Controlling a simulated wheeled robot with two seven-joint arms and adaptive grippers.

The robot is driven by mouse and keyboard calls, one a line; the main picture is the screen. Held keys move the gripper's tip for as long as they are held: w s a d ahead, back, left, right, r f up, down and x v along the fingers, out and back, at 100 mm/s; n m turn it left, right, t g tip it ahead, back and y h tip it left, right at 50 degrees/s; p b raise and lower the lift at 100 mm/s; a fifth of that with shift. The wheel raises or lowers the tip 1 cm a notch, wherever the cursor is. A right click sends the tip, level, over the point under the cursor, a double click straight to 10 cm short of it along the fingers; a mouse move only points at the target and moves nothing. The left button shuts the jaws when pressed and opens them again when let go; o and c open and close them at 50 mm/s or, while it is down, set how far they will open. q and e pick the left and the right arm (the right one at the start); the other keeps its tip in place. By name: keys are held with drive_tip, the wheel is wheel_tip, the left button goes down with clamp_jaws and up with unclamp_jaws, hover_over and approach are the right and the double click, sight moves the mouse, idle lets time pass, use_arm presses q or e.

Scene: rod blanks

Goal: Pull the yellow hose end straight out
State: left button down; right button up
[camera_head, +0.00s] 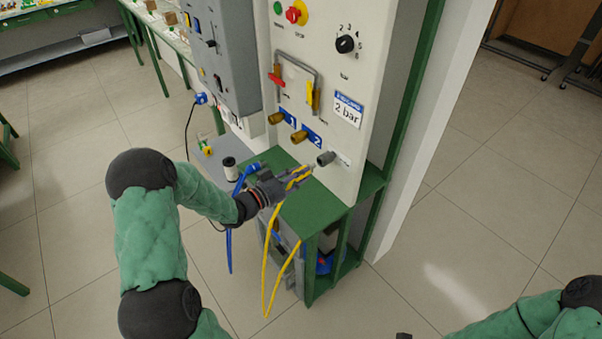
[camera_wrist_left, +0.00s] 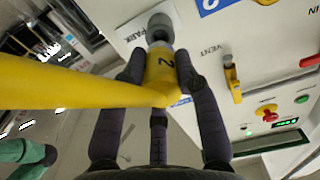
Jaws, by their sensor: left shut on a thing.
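The yellow hose (camera_head: 266,262) hangs in a loop below my left gripper (camera_head: 298,178). My left gripper is shut on the yellow hose end, marked 2 (camera_wrist_left: 162,72), with a finger on each side. The hose end points at the grey park socket (camera_head: 326,158) on the white panel. In the left wrist view the grey socket (camera_wrist_left: 160,28) lies straight beyond the hose end; I cannot tell whether they still touch. Of my right arm, only green links show at the lower right; a small dark piece at the bottom edge may be its gripper.
Brass ports 1 (camera_head: 276,118) and 2 (camera_head: 299,137) stick out of the panel left of the grey socket. A blue hose (camera_head: 229,250) hangs just left of my left gripper. A green shelf (camera_head: 312,208) lies below. The floor at right is clear.

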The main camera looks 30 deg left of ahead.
use_arm(q)
drive_tip(key=shift+s+a, duration=0.2)
drive_tip(key=shift+s, duration=0.35)
idle(0.4)
drive_tip(key=shift+p+v, duration=0.3)
drive_tip(key=shift+v, duration=2.7)
